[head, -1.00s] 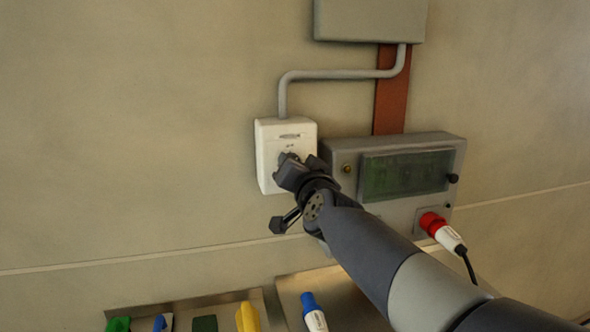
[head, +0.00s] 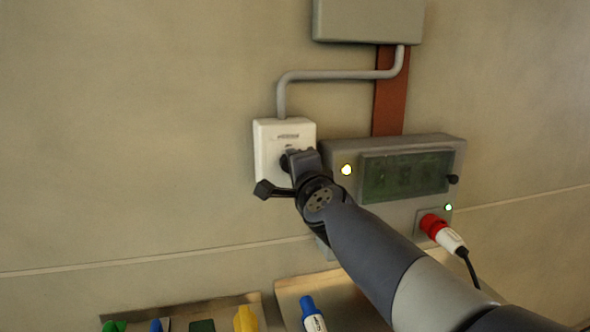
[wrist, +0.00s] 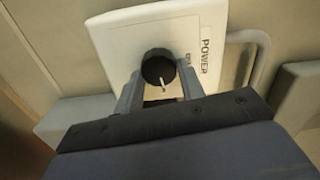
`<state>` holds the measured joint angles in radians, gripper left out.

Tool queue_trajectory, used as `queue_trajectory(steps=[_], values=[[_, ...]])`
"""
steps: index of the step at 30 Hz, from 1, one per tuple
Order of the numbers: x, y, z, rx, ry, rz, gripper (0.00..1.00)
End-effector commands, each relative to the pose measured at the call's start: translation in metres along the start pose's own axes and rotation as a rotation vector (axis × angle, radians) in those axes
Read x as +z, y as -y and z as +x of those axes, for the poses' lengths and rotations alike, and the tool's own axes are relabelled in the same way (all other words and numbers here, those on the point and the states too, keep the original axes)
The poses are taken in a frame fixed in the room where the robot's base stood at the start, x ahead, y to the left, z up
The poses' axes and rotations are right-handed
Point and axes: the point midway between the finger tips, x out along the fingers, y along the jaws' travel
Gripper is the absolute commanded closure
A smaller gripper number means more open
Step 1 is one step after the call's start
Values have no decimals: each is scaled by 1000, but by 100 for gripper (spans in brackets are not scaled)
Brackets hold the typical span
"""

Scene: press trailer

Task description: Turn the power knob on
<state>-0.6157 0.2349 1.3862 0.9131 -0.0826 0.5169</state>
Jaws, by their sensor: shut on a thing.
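The power knob (wrist: 158,70) is black and round with a white pointer line, on a white switch box (wrist: 112,35) marked POWER. In the wrist view the two fingers of my gripper (wrist: 158,84) stand on either side of the knob and are shut on it. In the head view my gripper (head: 300,162) is at the front of the white box (head: 268,142) on the wall and hides most of the knob. The wrist is rolled, with the pointer tilted in the wrist view.
Below are trays with a blue connector (head: 308,308) and a yellow item (head: 245,319).

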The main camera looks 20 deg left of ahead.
Motion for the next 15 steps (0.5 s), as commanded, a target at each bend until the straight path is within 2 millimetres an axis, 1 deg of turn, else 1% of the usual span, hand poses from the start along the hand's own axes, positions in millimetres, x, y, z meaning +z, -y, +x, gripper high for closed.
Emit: queue_trajectory(steps=[6,15], values=[[0,-1,0,1,0,102,86],[0,-1,0,1,0,156,86]])
